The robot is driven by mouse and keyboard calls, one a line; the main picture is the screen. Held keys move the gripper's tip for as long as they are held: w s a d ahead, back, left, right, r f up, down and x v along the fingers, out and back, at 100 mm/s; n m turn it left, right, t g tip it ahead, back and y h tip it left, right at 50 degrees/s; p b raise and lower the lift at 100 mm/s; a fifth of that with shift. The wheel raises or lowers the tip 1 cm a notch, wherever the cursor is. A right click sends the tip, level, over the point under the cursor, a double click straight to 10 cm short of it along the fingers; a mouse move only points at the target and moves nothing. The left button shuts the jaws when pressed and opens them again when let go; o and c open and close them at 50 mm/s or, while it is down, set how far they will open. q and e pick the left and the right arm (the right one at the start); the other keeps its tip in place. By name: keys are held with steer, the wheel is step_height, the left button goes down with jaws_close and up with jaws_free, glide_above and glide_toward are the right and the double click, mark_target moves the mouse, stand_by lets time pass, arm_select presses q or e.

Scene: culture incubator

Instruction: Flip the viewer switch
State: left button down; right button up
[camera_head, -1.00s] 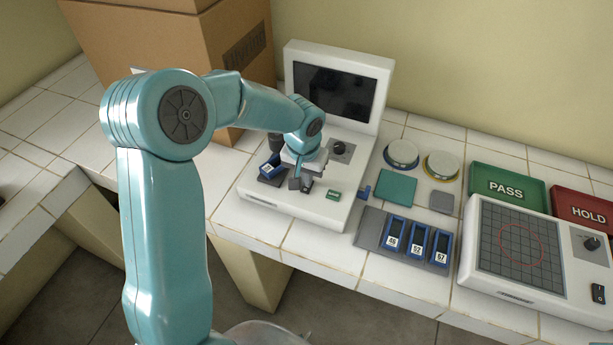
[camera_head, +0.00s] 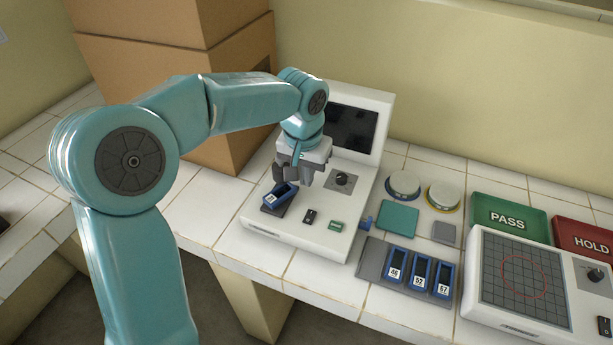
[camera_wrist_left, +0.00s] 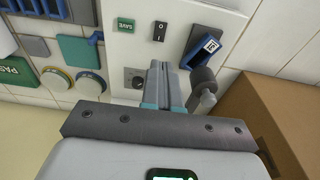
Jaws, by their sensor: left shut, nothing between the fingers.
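The viewer (camera_head: 262,228) is a white bench unit with a dark upright screen (camera_head: 352,128). Its switch (camera_head: 309,216) is a small black rocker on the white deck, between the dark stage and the green SAVE button (camera_head: 336,225). The switch (camera_wrist_left: 160,31) shows clearly in the left wrist view, with a white mark; I cannot tell its on or off position. My left gripper (camera_head: 307,182) is shut and empty, above the deck and behind the switch, apart from it. Its closed fingers (camera_wrist_left: 172,68) point towards the deck in the wrist view. My right gripper is not in view.
A blue cassette (camera_head: 281,194) sits tilted on the viewer's dark stage, beside a dark cylindrical part (camera_wrist_left: 203,82). A knob (camera_head: 342,181) is right of the gripper. A rack (camera_head: 371,263) of blue cassettes stands right; cardboard boxes (camera_head: 215,130) stand behind left.

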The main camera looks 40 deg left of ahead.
arm_select(q)
steer(key=b, duration=0.1)
glide_toward(312, 211)
steer(key=f, duration=0.5)
steer(key=shift+w+a+f, duration=0.1)
steer(key=shift+w+f, duration=0.25)
steer(key=shift+f, duration=0.35)
steer(key=shift+s+f, duration=0.1)
steer(key=shift+f, duration=0.05)
steer(key=shift+f, duration=0.1)
